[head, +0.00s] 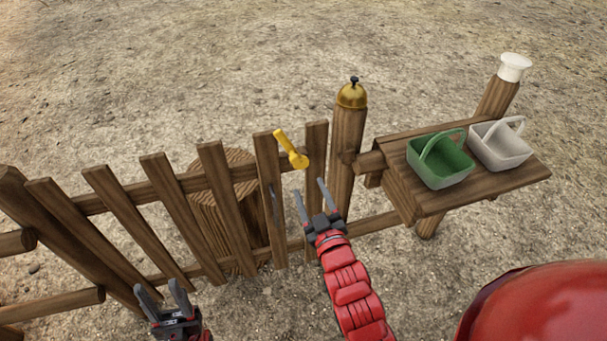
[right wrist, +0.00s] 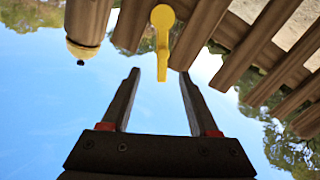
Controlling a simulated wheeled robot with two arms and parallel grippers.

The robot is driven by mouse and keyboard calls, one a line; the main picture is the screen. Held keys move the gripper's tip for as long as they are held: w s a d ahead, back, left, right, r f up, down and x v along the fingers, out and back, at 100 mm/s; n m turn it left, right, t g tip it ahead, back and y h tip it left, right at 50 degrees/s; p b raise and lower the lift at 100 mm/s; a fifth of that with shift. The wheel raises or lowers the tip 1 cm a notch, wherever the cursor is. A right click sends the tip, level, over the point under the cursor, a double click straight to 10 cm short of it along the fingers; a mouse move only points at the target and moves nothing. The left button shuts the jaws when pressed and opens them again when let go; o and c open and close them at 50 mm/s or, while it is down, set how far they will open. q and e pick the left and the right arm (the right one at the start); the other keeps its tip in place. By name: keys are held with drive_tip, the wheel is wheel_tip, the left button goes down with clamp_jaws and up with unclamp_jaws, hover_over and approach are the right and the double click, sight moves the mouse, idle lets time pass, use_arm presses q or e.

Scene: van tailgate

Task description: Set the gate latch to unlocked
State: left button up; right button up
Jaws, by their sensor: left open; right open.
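The yellow gate latch (head: 290,148) is on the upper part of the wooden gate (head: 212,190), near its right end. Its handle points up and a little left from its round hub. My right gripper (head: 298,194) is open and empty, just below and around the line of the latch, apart from it. In the right wrist view the latch (right wrist: 162,40) shows beyond and between the open fingertips (right wrist: 160,78). My left gripper (head: 163,290) is open and empty at the lower left, in front of the gate's slats.
A wooden post with a brass bell (head: 352,94) stands right of the latch. A wooden shelf (head: 432,200) on the right holds a green basket (head: 440,160) and a white basket (head: 500,146). A post with a white cap (head: 514,67) is behind. A stump (head: 228,205) stands behind the gate.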

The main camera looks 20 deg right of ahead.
drive_tip(key=shift+s+d+p, duration=0.1)
drive_tip(key=shift+s+p, duration=1.35)
drive_tip(key=shift+s, duration=1.3)
drive_tip(key=shift+c, duration=0.2)
